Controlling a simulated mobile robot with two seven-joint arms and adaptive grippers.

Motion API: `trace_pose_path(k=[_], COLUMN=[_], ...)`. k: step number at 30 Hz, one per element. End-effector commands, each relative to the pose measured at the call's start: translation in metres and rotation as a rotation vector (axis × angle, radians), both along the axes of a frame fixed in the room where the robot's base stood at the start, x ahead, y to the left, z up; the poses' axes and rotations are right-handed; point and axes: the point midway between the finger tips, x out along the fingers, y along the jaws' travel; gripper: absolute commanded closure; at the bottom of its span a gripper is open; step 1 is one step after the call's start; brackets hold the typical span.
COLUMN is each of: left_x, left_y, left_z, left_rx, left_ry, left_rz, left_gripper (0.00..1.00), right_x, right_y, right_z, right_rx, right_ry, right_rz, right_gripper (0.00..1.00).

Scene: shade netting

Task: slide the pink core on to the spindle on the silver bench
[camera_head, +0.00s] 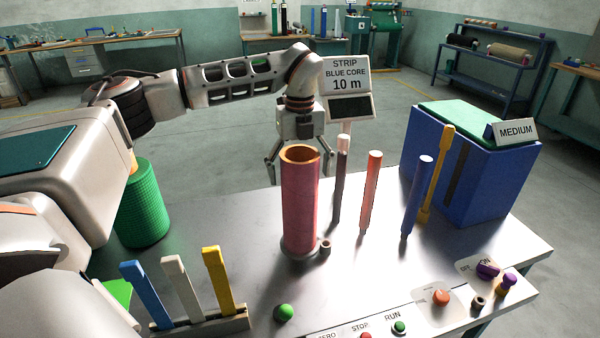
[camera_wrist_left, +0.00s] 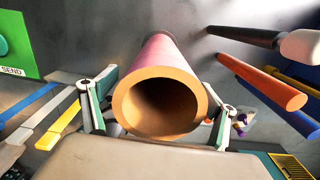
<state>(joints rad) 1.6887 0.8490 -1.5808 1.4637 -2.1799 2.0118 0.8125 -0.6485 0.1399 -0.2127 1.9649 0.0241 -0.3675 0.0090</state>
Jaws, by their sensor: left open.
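The pink core (camera_head: 299,205), a hollow tube with an orange-brown rim, stands upright on the silver bench (camera_head: 375,262). Its foot is at a round grey flange (camera_head: 297,250). No spindle shows separately, and I cannot see whether one is inside the core. My left gripper (camera_head: 299,168) is open behind the core's upper part, a finger showing on each side. In the left wrist view, the core (camera_wrist_left: 160,100) lies between the spread fingers of the gripper (camera_wrist_left: 155,120), and its inside is dark. My right gripper is not in view.
Grey, orange and blue-violet upright rods (camera_head: 370,190) stand right of the core. A blue bin (camera_head: 470,165) with a MEDIUM sign and a yellow post are farther right. A rack of coloured strips (camera_head: 215,280), a green ball (camera_head: 284,312) and buttons line the front. A green roll (camera_head: 143,212) is left.

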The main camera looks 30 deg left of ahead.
Motion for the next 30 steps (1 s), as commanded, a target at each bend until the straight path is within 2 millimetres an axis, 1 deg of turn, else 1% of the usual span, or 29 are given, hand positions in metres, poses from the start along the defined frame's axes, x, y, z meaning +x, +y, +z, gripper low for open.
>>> trace_pose_path(k=[4,8,11,18,21,25,30], left_x=[0.0,0.0,0.001,0.0,0.001,0.0,0.0], left_y=[0.0,0.0,0.0,0.0,0.0,0.0,0.0], left_z=[0.0,0.013,0.03,0.079,0.096,0.112,0.119], left_rx=[0.001,0.001,0.0,0.002,0.001,0.001,0.0], left_ry=[0.003,-0.001,-0.003,-0.003,-0.002,-0.001,0.0], left_rz=[0.0,0.001,0.001,0.001,0.001,0.001,0.0], left_gripper=[0.13,0.13,0.13,0.13,0.13,0.13,0.13], right_x=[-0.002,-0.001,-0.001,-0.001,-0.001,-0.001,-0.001], right_y=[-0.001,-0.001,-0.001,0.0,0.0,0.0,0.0], right_z=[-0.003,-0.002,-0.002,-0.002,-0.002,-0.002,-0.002], right_rx=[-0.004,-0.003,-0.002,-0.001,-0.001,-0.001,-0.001], right_ry=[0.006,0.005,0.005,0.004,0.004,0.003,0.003], right_rz=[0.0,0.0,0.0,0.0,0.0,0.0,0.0], right_gripper=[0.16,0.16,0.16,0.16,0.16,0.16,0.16])
